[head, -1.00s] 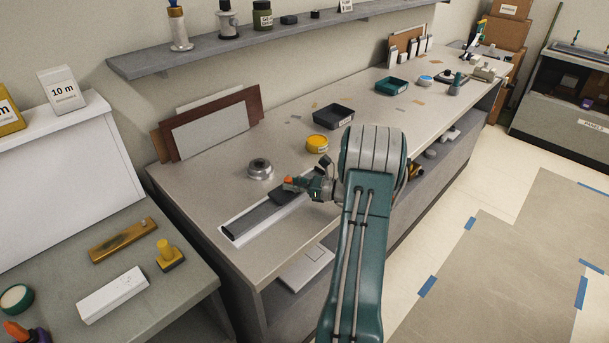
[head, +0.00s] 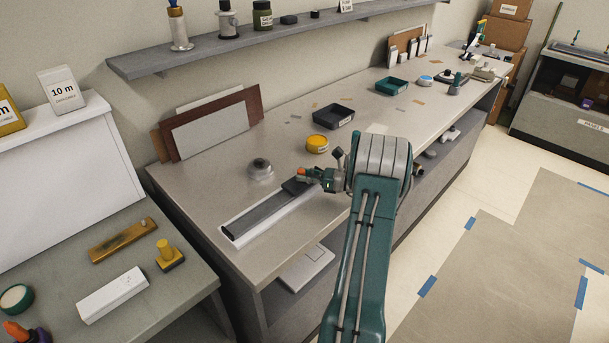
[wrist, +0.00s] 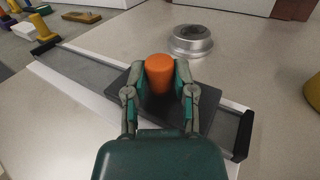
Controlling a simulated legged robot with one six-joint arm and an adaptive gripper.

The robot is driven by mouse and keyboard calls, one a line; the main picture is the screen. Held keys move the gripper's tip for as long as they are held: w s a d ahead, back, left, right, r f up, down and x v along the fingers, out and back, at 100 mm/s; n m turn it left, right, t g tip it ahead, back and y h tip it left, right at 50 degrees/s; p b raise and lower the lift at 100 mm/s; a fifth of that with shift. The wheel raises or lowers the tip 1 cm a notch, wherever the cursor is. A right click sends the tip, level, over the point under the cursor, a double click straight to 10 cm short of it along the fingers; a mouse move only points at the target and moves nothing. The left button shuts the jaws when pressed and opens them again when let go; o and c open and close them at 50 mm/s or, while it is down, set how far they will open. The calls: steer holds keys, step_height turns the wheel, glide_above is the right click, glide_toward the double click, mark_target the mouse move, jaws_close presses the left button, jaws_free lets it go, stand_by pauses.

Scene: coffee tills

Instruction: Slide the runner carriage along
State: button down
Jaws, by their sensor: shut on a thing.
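The runner carriage (wrist: 203,100) is a dark flat plate with an upright orange knob (wrist: 159,73). It sits on a long track (head: 260,221) with pale edges and a grey bed, lying on the counter. In the wrist view, my gripper (wrist: 160,76) has its two fingers closed around the knob from either side. The carriage is near the track's dark end stop (wrist: 243,134), with a short stretch of bed between them. In the head view, my gripper (head: 304,175) is at the carriage at the track's far end, and the carriage (head: 294,187) is partly hidden.
A round metal piece (head: 260,168) stands beside the track, apart from it. A yellow tub (head: 317,144) and a dark tray (head: 333,117) stand farther back. Boards (head: 212,127) lean on the wall. The counter (head: 195,190) left of the track is bare.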

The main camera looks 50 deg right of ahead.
steer(key=shift+d+f, duration=0.1)
steer(key=shift+s+d, duration=0.15)
steer(key=shift+d, duration=0.75)
steer(key=shift+c, duration=1.8)
jaws_free()
steer(key=shift+d, duration=0.1)
